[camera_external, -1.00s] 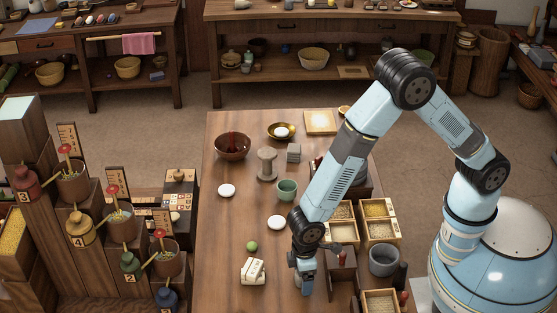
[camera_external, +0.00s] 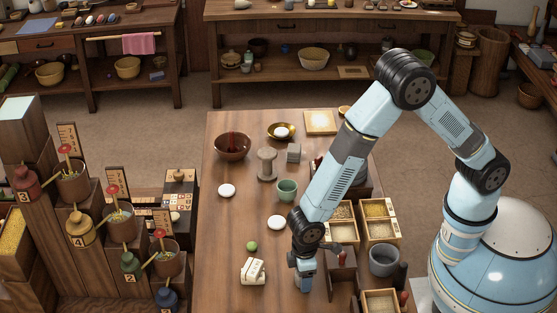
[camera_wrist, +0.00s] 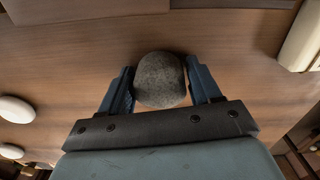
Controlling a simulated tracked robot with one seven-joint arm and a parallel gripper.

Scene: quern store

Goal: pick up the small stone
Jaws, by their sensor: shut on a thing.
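The small stone (camera_wrist: 160,78) is a rounded, speckled grey-brown stone in the wrist view. My gripper (camera_wrist: 160,88) has one blue-grey finger on each side of it and is shut on it. The wooden table top shows behind the stone; I cannot tell whether the stone touches it. In the external view my gripper (camera_external: 305,286) points down, low over the front part of the table (camera_external: 222,265), and the stone is hidden there.
A green ball (camera_external: 252,246) and a pale block-like object (camera_external: 252,271) lie left of my gripper. White discs (camera_external: 276,223) lie behind it. Trays of grain (camera_external: 380,231) and a grey pot (camera_external: 384,260) stand to the right. The table's front left is clear.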

